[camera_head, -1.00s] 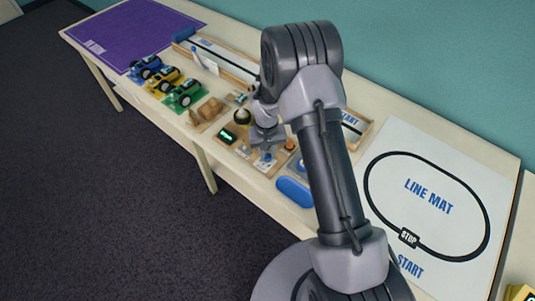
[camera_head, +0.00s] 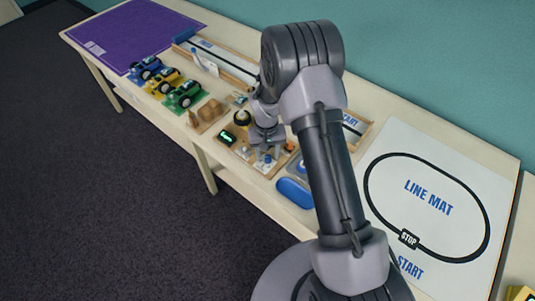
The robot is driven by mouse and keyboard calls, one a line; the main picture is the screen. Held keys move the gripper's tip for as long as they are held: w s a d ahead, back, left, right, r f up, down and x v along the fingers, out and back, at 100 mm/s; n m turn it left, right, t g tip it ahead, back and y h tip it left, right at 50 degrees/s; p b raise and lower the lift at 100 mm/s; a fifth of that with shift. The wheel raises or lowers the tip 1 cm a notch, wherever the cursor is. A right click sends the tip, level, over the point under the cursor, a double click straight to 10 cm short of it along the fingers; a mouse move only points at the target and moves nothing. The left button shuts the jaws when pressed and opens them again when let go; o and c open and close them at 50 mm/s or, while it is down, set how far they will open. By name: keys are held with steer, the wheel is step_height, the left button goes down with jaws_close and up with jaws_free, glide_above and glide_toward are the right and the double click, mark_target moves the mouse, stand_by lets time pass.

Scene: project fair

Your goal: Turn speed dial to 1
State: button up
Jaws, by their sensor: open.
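My gripper (camera_head: 268,150) is open and points down over a wooden control board (camera_head: 246,153) near the middle of the table. The board carries a small dark display with green digits (camera_head: 227,138), too small to read. Blue and pale controls (camera_head: 266,158) show just below my fingers. I cannot tell which control is the speed dial or where it points. My gripper and arm hide part of the board. I cannot tell whether the fingers touch anything.
Blue, yellow (camera_head: 163,81) and green (camera_head: 184,96) toy cars stand left of the board. A blue oval thing (camera_head: 295,193) lies at the front edge. A line mat (camera_head: 432,205) covers the right side. A purple mat (camera_head: 135,32) lies at the far left.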

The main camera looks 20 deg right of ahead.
step_height(320, 180, up, 17)
steer(key=p, duration=0.5)
steer(key=shift+a, duration=0.15)
step_height(320, 180, up, 6)
steer(key=t+b, duration=0.1)
glide_above(267, 157)
steer(key=s, duration=0.2)
steer(key=s+a+r+m+t+y+b, duration=0.1)
steer(key=s+a+r+m+t+b, duration=0.1)
steer(key=s+r, duration=0.75)
steer(key=s+a+r+m+t+y+b, duration=0.1)
steer(key=s+r+t+b, duration=0.1)
steer(key=s, duration=1.2)
steer(key=shift+a+r+t, duration=0.35)
steer(key=shift+r+t, duration=0.05)
steer(key=shift+r, duration=0.3)
